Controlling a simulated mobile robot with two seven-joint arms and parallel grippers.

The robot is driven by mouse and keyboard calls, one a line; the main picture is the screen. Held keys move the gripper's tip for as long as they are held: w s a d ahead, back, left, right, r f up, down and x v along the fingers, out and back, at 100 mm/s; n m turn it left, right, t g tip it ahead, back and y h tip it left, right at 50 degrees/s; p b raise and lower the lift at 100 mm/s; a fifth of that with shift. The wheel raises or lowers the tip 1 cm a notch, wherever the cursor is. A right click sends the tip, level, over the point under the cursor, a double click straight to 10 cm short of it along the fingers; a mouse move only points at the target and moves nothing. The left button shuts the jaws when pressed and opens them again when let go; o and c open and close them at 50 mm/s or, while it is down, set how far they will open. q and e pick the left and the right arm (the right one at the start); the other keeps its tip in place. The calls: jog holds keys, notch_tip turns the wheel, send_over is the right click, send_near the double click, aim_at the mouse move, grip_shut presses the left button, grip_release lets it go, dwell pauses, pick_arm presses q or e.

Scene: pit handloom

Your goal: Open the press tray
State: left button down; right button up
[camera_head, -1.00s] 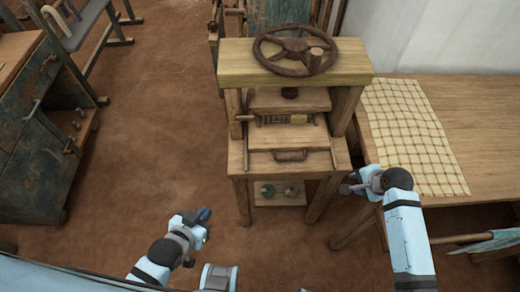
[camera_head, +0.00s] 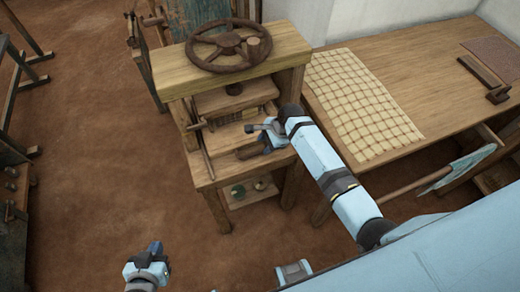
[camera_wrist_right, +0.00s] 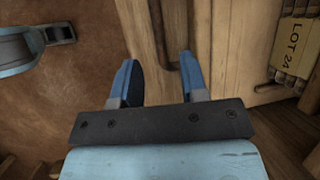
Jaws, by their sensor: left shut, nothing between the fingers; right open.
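The wooden press (camera_head: 225,75) stands in the upper middle of the head view, with a dark wheel (camera_head: 228,45) on top. The press tray (camera_head: 222,160) is in its lower opening, its handle partly hidden by my right gripper (camera_head: 262,132). That gripper is open in front of the tray. In the right wrist view its blue fingers (camera_wrist_right: 158,80) are spread, with a dark brown bar, apparently the handle (camera_wrist_right: 170,45), beyond and between their tips. Nothing is visibly clasped. My left gripper (camera_head: 155,250) is shut and empty, low over the floor left of the press.
A wooden table (camera_head: 420,75) with a checked cloth (camera_head: 360,105) stands right of the press. Small items lie on the press's lower shelf (camera_head: 258,197). A "LOT 24" label (camera_wrist_right: 292,50) shows at the right wrist view's right edge. The floor (camera_head: 90,150) left is open.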

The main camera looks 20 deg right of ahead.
aim_at(259, 152)
jog(key=shift+x, duration=2.35)
jog(key=shift+r, duration=0.1)
grip_shut()
